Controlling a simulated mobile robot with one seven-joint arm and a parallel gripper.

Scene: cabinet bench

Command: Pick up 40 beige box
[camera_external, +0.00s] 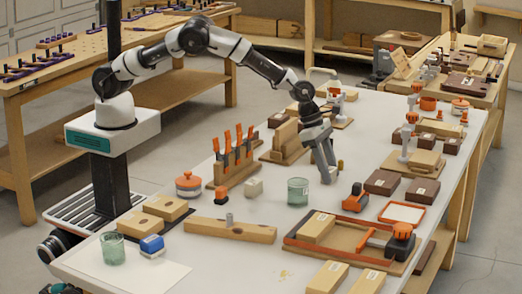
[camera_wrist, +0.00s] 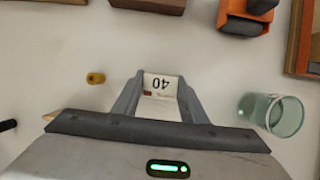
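A small box (camera_wrist: 161,93) with a pale top and a label reading 40, upside down in the wrist view, sits between the two fingers of my gripper (camera_wrist: 162,84). The fingers are apart, one on each side of it, with very little or no gap. I cannot tell whether they press on it. In the external view my gripper (camera_external: 328,177) points down low over the white table (camera_external: 250,262), and the box is not clearly visible there.
A greenish glass (camera_external: 297,191) stands close beside my gripper; it also shows in the wrist view (camera_wrist: 284,115). An orange clamp-like tool (camera_external: 356,198), a small yellow piece (camera_wrist: 96,78) and an orange-handled tool rack (camera_external: 234,160) are nearby. Dark brown boxes (camera_external: 382,183) lie to the right.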

